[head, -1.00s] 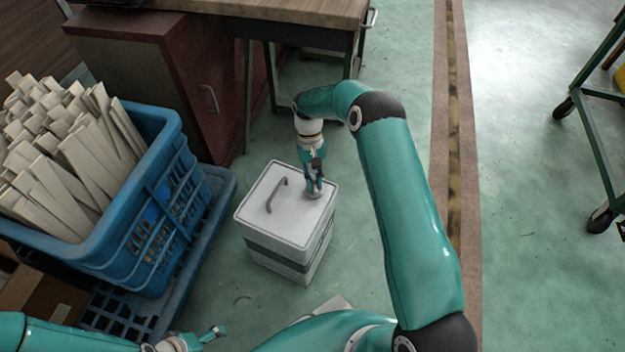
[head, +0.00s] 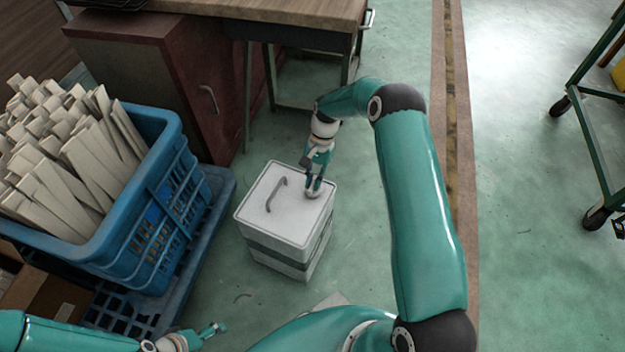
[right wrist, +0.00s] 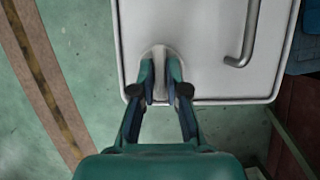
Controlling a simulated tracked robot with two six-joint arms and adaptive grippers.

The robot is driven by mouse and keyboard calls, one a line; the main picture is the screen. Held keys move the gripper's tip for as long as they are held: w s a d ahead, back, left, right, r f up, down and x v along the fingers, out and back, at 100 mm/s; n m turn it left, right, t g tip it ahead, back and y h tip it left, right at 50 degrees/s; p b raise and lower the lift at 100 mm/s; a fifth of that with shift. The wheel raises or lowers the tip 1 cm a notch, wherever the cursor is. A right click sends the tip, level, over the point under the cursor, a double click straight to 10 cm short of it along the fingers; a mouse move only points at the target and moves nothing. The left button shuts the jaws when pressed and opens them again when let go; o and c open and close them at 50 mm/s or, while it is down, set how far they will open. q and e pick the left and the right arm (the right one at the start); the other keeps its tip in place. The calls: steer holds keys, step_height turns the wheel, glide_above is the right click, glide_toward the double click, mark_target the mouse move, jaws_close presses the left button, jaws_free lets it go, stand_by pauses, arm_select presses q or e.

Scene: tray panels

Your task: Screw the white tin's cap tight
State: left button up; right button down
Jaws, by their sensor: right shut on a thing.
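The white tin (head: 285,222) stands upright on the floor, with a grey band round its side and a bent grey handle (head: 275,194) on top. Its cap (right wrist: 160,53) is a small pale round piece near one corner of the lid, largely covered by my fingers. My right gripper (head: 314,190) is shut on the cap from above; in the right wrist view its two fingers (right wrist: 161,75) lie on either side of it. Whether the cap sits flush is hidden. My left gripper (head: 217,329) is at the bottom left, away from the tin; its fingers are too small to read.
A blue crate (head: 150,245) full of pale wooden slats stands left of the tin on a blue pallet (head: 215,190). A workbench (head: 270,12) and a dark red cabinet (head: 165,75) are behind. A green trolley (head: 590,130) stands far right. Floor right of the tin is clear.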

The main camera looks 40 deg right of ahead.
stand_by(0.3)
steer(key=c, duration=1.2)
jaws_free()
steer(key=v, duration=1.2)
steer(key=shift+a, duration=0.1)
